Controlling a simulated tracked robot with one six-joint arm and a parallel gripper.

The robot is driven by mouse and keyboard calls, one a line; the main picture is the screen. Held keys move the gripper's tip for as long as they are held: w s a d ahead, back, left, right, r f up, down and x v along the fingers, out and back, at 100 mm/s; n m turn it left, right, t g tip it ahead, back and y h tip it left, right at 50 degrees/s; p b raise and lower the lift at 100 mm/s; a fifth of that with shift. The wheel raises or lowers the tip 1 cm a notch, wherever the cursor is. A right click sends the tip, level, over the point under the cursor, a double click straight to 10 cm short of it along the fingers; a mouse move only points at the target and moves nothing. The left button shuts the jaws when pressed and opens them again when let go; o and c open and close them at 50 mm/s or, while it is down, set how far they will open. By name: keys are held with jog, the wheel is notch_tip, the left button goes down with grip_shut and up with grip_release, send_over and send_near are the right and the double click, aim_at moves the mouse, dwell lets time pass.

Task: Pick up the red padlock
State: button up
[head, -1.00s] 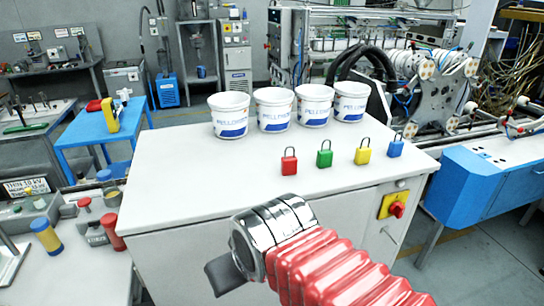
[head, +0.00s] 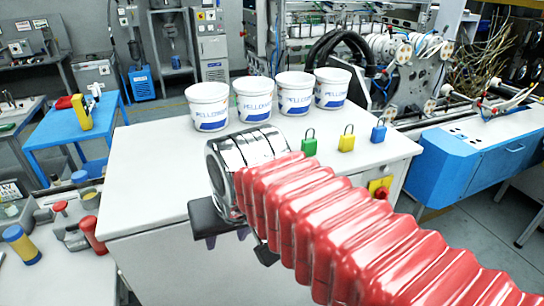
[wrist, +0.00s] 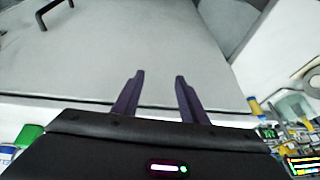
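The red padlock is hidden in the head view, where my red arm covers the place it stood in earlier. It does not show in the wrist view either. A green padlock (head: 310,145), a yellow padlock (head: 346,142) and a blue padlock (head: 378,133) stand upright in a row on the white cabinet top (head: 150,165). My gripper (wrist: 159,80) is open, with nothing between its two dark fingers. In the head view it is mostly behind my wrist, near the cabinet's front edge. In the wrist view the fingers point over a plain grey surface.
Several white buckets (head: 208,106) stand behind the padlocks. A red knob on a yellow plate (head: 381,188) is on the cabinet front. A dark handle (wrist: 55,13) shows at the wrist view's upper left. The cabinet top's left part is clear.

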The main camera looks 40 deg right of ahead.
jog(key=w+d+r+m+g, duration=0.1)
jog(key=w+d+r+m, duration=0.2)
jog(key=d+r+m, duration=0.3)
jog(key=w+d+r+m+g, duration=0.2)
jog(key=w+d+r+m, duration=0.2)
jog(key=d+r+m, duration=0.2)
jog(key=w+d+r+m+g, duration=0.1)
jog(key=w+d+r+m, duration=0.3)
jog(key=d+r+m, duration=0.2)
jog(key=shift+d+r+m+g, duration=0.3)
jog(key=shift+d+m+g, duration=0.1)
jog(key=shift+d, duration=0.05)
jog(key=shift+d+r+m, duration=0.15)
jog(key=shift+d+m, duration=0.1)
jog(key=shift+m, duration=0.05)
jog(key=shift+f, duration=4.3)
jog(key=shift+f, duration=0.1)
jog(key=shift+a+f, duration=0.2)
jog(key=shift+f, duration=2.3)
jog(key=shift+w, duration=0.1)
jog(key=shift+c, duration=0.4)
